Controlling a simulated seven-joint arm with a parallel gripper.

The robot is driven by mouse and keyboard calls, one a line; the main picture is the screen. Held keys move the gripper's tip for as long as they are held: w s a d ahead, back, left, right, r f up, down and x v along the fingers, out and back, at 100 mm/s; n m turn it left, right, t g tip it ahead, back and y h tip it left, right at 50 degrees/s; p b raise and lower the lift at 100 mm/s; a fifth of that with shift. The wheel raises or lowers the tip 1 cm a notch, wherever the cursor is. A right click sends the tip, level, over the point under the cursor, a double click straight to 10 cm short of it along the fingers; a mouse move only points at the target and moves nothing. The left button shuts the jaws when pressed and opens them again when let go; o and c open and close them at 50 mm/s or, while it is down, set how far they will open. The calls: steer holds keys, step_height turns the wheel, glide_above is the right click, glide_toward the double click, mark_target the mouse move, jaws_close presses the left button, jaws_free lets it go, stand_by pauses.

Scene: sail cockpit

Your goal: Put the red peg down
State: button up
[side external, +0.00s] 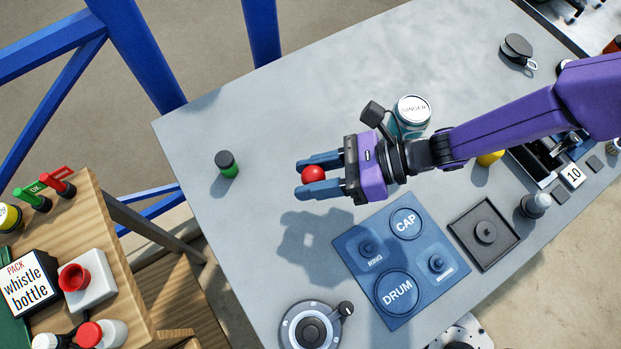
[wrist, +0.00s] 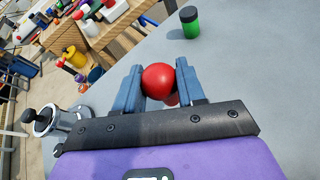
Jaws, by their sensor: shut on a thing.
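The red peg (side external: 313,173) shows as a round red top between the fingers of my gripper (side external: 315,174). In the wrist view the red peg (wrist: 159,80) sits between the two blue-grey fingertips of my gripper (wrist: 161,84), which are shut on it. Its lower part is mostly hidden.
A blue mat (side external: 345,262) marked CAP, RING and DRUM lies below right of my gripper. A round metal device (side external: 310,328) stands at the front edge. A ginger tin (side external: 411,115) stands behind my wrist. A wooden side table (side external: 110,260) is at left. Table space around the green peg is clear.

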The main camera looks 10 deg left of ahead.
steer(key=shift+w+a+f, duration=0.15)
steer(key=shift+a+f, duration=0.2)
steer(key=shift+f, duration=1.6)
steer(key=o, duration=1)
steer(key=shift+f, duration=0.1)
steer(key=shift+o, duration=0.2)
steer(key=shift+w+d+r, duration=0.15)
steer(key=shift+d+r, duration=0.05)
steer(key=shift+d, duration=0.1)
steer(key=v, duration=1.1)
steer(key=shift+d, duration=0.2)
